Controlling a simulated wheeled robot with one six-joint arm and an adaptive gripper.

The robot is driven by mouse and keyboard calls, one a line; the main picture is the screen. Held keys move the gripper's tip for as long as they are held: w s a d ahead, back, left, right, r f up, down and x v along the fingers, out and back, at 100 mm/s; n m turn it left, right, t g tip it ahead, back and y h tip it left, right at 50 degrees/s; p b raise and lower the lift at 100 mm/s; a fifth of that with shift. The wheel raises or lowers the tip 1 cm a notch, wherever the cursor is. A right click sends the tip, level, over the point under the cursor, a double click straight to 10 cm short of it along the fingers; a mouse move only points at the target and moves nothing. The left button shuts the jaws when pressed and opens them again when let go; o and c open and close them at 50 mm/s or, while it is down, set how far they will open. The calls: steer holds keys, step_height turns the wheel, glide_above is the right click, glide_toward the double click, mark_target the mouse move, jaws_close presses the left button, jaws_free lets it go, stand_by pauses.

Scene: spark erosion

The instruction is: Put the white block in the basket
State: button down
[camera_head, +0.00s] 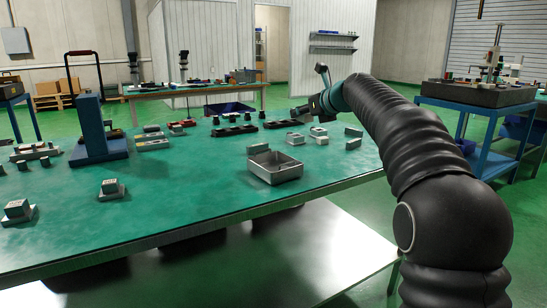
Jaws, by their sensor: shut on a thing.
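My gripper (304,112) is at the far right part of the green table, at the end of my black arm. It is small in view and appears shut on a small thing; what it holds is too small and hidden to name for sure. Pale, whitish blocks (295,138) and (318,131) sit on the table just below and right of it; I cannot tell which is the white block. An open grey metal tray (284,177), the only basket-like container near, stands on the table nearer to me and looks empty.
The green table (190,205) has clear room left of the tray. A blue upright stand (91,125) and grey block fixtures (111,188) stand at left. Dark holders (234,130) lie left of my gripper. A small greenish block (353,143) lies near the right edge.

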steer(key=shift+w+d+r, duration=0.25)
steer(key=shift+w+d, duration=0.2)
steer(key=shift+d, duration=0.05)
steer(key=shift+s+a+f+b, duration=0.4)
steer(key=shift+s+a+f, duration=0.75)
steer(key=shift+a+f, duration=0.5)
steer(key=shift+s+a+f+b, duration=0.35)
steer(key=shift+s+a+f, duration=0.9)
steer(key=shift+f, duration=0.65)
steer(key=shift+s+a+f+b, duration=0.4)
steer(key=shift+s+a+f, duration=0.7)
steer(key=shift+a+f, duration=0.55)
steer(key=shift+d+f, duration=0.2)
steer(key=shift+f, duration=0.05)
steer(key=shift+f+h, duration=0.25)
steer(key=shift+h, duration=0.05)
steer(key=c, duration=0.8)
jaws_free()
